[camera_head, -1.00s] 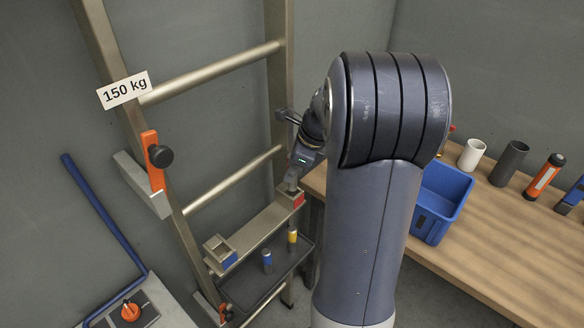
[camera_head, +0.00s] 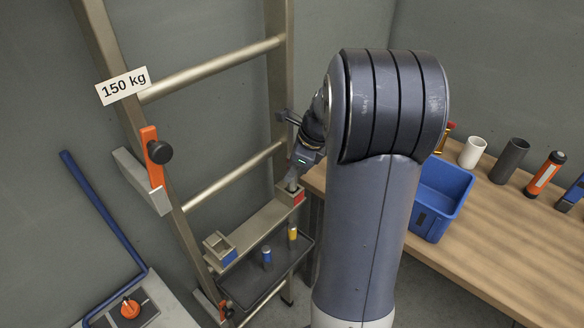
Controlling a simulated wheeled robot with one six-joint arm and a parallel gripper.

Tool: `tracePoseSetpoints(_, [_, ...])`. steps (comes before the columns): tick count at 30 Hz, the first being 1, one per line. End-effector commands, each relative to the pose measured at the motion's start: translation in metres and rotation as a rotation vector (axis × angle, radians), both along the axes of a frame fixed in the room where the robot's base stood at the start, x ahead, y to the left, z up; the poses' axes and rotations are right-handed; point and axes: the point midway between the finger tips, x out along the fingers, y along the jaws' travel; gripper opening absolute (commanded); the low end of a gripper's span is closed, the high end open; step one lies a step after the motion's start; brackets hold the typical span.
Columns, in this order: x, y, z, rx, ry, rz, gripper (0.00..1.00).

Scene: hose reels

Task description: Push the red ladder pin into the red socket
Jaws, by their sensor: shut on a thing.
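The red socket (camera_head: 298,199) is a small box with a red face at the right end of the ladder's lower beam. My gripper (camera_head: 291,184) is right above this socket, pointing down. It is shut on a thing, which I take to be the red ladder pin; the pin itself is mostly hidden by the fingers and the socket. I cannot tell how deep it sits in the socket.
A blue-marked socket (camera_head: 219,247) is at the beam's left end. A dark tray (camera_head: 262,289) below holds a blue pin (camera_head: 267,257) and a yellow pin (camera_head: 292,236). A blue bin (camera_head: 441,199) stands on the wooden bench (camera_head: 500,240) at right.

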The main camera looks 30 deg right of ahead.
Motion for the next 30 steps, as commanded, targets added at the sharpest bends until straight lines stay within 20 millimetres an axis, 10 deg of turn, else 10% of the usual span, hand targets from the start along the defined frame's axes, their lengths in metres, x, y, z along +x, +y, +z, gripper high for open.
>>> tracePoseSetpoints(30, [0.000,0.000,-0.027,0.001,0.001,-0.001,0.00])
